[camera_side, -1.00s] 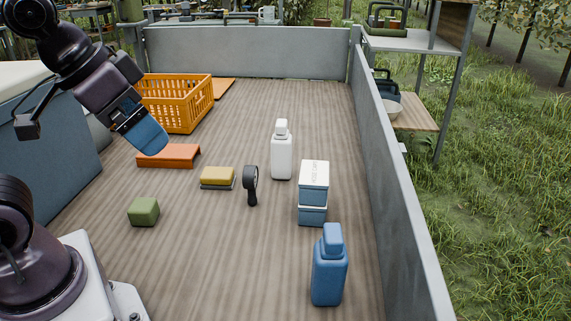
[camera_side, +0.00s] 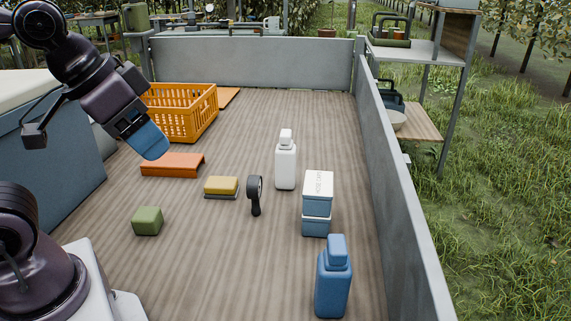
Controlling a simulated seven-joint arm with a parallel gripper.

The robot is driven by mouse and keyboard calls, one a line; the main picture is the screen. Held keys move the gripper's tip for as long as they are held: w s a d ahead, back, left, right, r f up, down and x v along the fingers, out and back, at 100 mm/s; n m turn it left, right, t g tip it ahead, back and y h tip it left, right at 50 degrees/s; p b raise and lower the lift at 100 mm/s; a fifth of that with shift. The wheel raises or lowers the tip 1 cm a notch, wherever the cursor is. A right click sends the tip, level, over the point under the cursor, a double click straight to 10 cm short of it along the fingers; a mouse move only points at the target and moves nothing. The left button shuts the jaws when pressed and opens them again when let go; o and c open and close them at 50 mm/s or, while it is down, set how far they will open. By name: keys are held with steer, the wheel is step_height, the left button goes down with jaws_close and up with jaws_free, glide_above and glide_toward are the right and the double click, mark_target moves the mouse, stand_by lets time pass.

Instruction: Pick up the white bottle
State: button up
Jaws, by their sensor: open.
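The white bottle (camera_side: 286,165) stands upright on the wooden bed, right of centre, with its cap on top. My gripper (camera_side: 153,146) is at the upper left, in the air near the orange low stand, well to the left of the bottle. Its blue fingers point down and to the right. It is open, and nothing shows between its fingers. The two are far apart.
A black-handled tool (camera_side: 255,194) and stacked white-and-blue boxes (camera_side: 317,202) stand close to the bottle. A blue bottle (camera_side: 333,280) is in front. A yellow block (camera_side: 221,186), green block (camera_side: 147,221), orange stand (camera_side: 172,165) and orange crate (camera_side: 184,112) lie left. Grey walls (camera_side: 255,62) border the bed.

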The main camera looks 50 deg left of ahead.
mark_target(285, 138)
steer(key=w+a+f+m+g+y, duration=0.3)
steer(key=w+a+f+m+y, duration=0.3)
steer(key=f, duration=0.3)
steer(key=w+a+f+m+g+y, duration=0.4)
steer(key=w+a+f+y, duration=0.1)
steer(key=w+a+f, duration=0.25)
steer(key=w+f+m+t+y, duration=0.1)
steer(key=w+f+m+t, duration=0.1)
steer(key=w+m+t, duration=0.6)
steer(key=w+f+m+t+y, duration=0.1)
steer(key=w+f+m+t, duration=0.1)
steer(key=w+m+t, duration=0.6)
steer(key=w+a, duration=0.1)
steer(key=w, duration=0.1)
steer(key=w+a+g, duration=0.1)
steer(key=w+a, duration=0.1)
steer(key=w+a+g, duration=0.1)
steer(key=w, duration=0.1)
steer(key=shift+w+a+r+m, duration=0.15)
steer(key=shift+w+a+m, duration=0.15)
steer(key=shift+w+a, duration=0.05)
steer(key=shift+x, duration=2.65)
steer(key=shift+w+d, duration=0.15)
